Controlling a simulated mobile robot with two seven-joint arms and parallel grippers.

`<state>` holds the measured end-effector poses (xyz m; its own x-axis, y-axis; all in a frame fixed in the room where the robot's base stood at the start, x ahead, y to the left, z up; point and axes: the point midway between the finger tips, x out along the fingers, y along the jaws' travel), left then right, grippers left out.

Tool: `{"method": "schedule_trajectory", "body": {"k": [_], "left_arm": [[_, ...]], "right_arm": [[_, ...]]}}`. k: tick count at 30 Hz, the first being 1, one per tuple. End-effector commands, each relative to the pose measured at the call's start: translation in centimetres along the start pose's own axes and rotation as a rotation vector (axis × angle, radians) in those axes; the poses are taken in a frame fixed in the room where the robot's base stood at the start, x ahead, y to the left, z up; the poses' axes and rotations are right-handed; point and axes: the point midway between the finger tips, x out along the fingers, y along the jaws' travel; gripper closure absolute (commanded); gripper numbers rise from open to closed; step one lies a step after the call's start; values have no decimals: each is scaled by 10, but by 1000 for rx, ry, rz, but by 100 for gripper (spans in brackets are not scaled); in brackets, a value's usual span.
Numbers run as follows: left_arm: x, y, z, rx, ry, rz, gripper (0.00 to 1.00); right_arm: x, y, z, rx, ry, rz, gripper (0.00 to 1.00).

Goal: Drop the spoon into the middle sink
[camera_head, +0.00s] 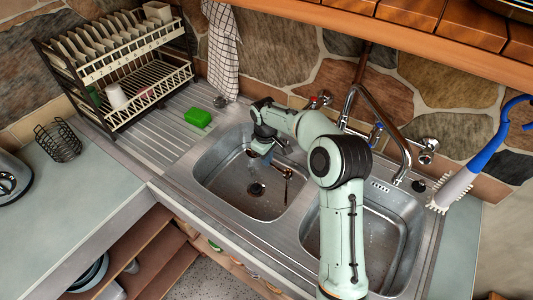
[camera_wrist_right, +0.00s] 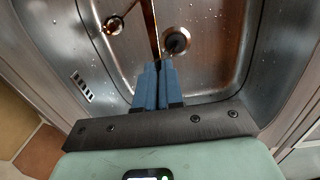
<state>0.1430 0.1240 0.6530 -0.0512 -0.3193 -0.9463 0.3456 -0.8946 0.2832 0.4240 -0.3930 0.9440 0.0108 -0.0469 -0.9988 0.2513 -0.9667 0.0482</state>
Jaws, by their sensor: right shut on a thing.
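My right gripper (camera_head: 262,148) reaches over the left of two visible steel basins (camera_head: 215,165) from its back side, fingers pointing down. In the right wrist view its blue fingers (camera_wrist_right: 158,88) are shut on a thin brown handle (camera_wrist_right: 151,25), taken to be the spoon's. The handle runs up out of that picture, so its far end is hidden. The round drain (camera_head: 256,189) lies below; it also shows in the right wrist view (camera_wrist_right: 176,41). The right basin (camera_head: 390,245) is partly hidden by my right arm. My left gripper is not in view.
A small round item with a thin stem (camera_head: 287,173) shows in the left basin, too small to identify. A green sponge (camera_head: 198,117) lies on the drainboard beside a dish rack (camera_head: 120,70). The curved faucet (camera_head: 375,110) and a blue-handled brush (camera_head: 455,187) stand right.

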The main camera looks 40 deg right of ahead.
Motion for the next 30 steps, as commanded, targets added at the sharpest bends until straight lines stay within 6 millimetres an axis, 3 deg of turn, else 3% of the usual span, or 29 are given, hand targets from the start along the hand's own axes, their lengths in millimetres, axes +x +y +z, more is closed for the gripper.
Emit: {"method": "schedule_trajectory", "body": {"k": [3, 10, 13, 14, 23, 30], "left_arm": [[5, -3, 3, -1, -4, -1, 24], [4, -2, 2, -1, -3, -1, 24], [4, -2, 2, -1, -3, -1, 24], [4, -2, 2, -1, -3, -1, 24], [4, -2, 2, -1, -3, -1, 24], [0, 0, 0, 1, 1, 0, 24]], "right_arm": [[8, 0, 0, 0, 0, 0, 100], [7, 0, -1, 1, 3, 1, 100], [7, 0, -1, 1, 3, 1, 67], [7, 0, -1, 1, 2, 1, 63], [5, 0, -1, 1, 2, 1, 63], [-28, 0, -2, 1, 7, 4, 63]]}}
